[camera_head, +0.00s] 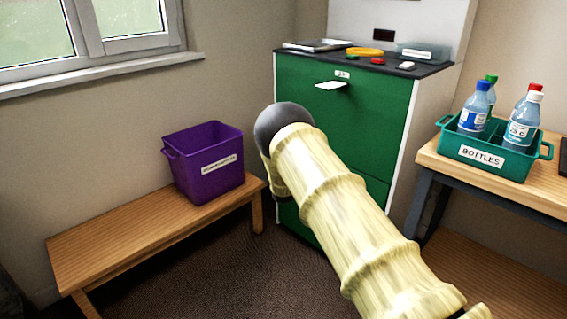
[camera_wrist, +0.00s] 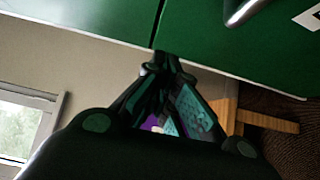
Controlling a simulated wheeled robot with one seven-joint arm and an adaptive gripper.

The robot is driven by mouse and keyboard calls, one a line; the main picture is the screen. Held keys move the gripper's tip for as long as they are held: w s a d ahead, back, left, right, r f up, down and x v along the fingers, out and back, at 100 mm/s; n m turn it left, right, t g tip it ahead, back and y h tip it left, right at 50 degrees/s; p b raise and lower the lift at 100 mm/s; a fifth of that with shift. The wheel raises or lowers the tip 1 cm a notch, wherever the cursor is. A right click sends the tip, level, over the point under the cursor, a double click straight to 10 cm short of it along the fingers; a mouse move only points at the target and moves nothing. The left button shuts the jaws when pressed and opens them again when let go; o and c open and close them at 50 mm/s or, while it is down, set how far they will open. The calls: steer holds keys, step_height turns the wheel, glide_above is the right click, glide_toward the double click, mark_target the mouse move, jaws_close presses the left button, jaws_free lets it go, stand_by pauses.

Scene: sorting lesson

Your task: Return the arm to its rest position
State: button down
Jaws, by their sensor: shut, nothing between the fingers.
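My arm (camera_head: 335,205) reaches from the lower right toward the green cabinet in the head view, in a pale ribbed sleeve with a dark rounded joint. My gripper is hidden behind the arm there. In the wrist view my gripper (camera_wrist: 162,62) is shut and empty, its dark fingers meeting near the green cabinet front (camera_wrist: 90,18) at the top of the picture. I cannot tell how far the fingertips are from it.
The green cabinet (camera_head: 345,125) has a white handle and items on top. A purple bin (camera_head: 208,180) stands on a low wooden bench (camera_head: 130,240) at left. A teal BOTTLES crate (camera_head: 542,158) with several bottles sits on a table (camera_head: 480,178) at right. Dark floor lies between.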

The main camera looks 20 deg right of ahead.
steer(key=s+a+f+m+g+y, duration=0.25)
steer(key=s+f+m+g, duration=0.35)
steer(key=s+f, duration=1.9)
steer(key=s+a+f+m+g+y, duration=0.1)
steer(key=s+a+f+m+g, duration=0.15)
steer(key=s, duration=0.85)
steer(key=s+a+f+m+g, duration=0.1)
steer(key=s+a+f+g, duration=0.15)
steer(key=s, duration=0.85)
steer(key=s+a+f+m+g+y, duration=0.1)
steer(key=s+a+f+m+g, duration=0.15)
steer(key=s, duration=0.85)
steer(key=s+a+r+m+g+y, duration=0.1)
steer(key=s+a+r+g, duration=0.15)
steer(key=s, duration=0.75)
steer(key=s+a+r+m+g+y, duration=0.15)
steer(key=s+a, duration=0.25)
steer(key=s, duration=0.5)
step_height(320, 180, up, 26)
steer(key=p, duration=2.6)
steer(key=shift+d+h, duration=0.15)
steer(key=shift+h, duration=0.25)
steer(key=shift+t, duration=0.25)
